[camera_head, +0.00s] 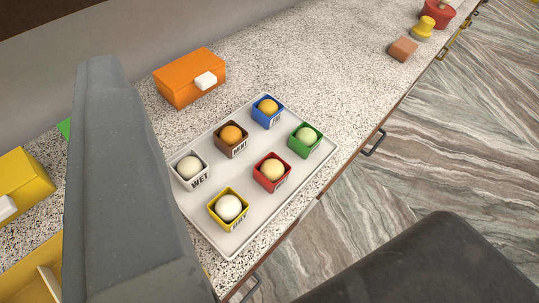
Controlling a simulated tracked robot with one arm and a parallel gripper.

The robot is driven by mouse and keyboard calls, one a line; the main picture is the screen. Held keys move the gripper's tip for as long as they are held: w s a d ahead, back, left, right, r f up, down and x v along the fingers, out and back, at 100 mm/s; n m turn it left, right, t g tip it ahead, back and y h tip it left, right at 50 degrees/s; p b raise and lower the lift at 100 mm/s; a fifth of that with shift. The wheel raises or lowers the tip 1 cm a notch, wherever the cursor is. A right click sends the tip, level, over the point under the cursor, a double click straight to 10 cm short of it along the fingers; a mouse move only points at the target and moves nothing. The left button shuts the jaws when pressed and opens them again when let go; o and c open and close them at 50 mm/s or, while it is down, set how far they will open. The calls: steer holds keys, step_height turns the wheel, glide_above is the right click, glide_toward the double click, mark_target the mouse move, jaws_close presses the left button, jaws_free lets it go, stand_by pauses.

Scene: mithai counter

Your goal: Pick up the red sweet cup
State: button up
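The red sweet cup (271,171) is a small square red box with a pale yellow round sweet in it and a label on its side. It stands upright on a white tray (226,242) on the speckled counter, in the near right part of the tray. A green cup (305,140), a yellow cup (228,210), a brown cup (231,140), a blue cup (267,112) and a white cup (190,170) stand around it, each with a round sweet. My gripper's fingertips do not show. Grey and dark parts of my own body fill the left and lower right.
An orange box (178,84) with a white tab stands behind the tray. Yellow boxes (22,186) are at the far left. A pinkish block (403,49), a yellow knobbed object (423,28) and a red container (437,12) stand at upper right. The counter between is clear.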

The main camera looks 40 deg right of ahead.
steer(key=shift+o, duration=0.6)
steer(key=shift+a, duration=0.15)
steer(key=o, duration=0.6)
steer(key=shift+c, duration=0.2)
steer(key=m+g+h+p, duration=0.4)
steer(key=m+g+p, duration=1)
steer(key=p, duration=0.7)
glide_above(271, 169)
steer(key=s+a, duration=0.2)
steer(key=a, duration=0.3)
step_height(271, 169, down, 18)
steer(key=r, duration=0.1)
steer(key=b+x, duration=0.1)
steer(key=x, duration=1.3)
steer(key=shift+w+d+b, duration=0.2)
steer(key=shift+b, duration=0.2)
